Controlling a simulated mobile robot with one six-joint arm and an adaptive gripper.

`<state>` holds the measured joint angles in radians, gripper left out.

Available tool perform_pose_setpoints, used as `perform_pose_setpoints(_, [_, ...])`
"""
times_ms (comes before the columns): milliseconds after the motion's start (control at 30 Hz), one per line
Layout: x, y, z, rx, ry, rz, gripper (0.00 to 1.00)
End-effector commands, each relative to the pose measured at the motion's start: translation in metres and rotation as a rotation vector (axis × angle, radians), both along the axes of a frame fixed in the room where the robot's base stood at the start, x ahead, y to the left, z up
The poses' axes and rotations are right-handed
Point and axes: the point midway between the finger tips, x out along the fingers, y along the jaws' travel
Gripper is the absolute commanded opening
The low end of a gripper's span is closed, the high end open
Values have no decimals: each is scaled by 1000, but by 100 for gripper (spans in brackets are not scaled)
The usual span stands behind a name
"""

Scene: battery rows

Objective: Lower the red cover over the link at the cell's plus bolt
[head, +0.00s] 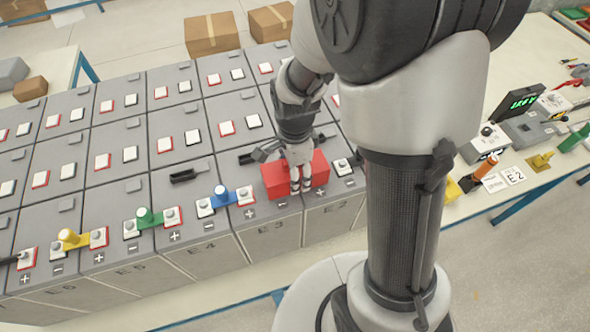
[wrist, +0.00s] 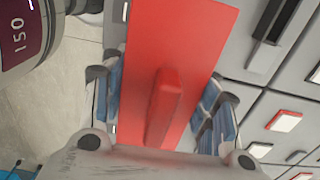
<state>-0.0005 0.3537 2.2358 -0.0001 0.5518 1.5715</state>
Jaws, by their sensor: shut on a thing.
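The red cover (head: 276,180) is a box-like piece over the near-row boundary of the cells marked E3 and E2. My gripper (head: 301,184) comes down on it from above and is shut on it. In the wrist view the cover (wrist: 205,35) shows a raised red rib, with the blue-padded fingers of my gripper (wrist: 163,108) on either side. The link and bolts beneath the cover are hidden. I cannot tell whether the cover rests on the cells or hangs just above them. A bare bolt (head: 342,165) shows right of the cover.
Blue (head: 222,193), green (head: 145,217) and yellow (head: 69,237) links join bolts along the near row. Black handles (head: 187,175) lie on cell tops. A bench with tools and a meter (head: 520,101) stands at the right. Cardboard boxes (head: 211,34) stand behind.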

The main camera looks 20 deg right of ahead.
Motion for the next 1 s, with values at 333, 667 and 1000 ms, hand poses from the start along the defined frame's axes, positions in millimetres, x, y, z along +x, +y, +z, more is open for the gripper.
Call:
perform_pose_setpoints(333, [0, 0, 0, 0, 0, 0, 62])
perform_pose_setpoints(667, [0, 0, 0, 0, 0, 0, 78])
perform_pose_setpoints(1000, [1, 0, 8, 0, -3, 0, 78])
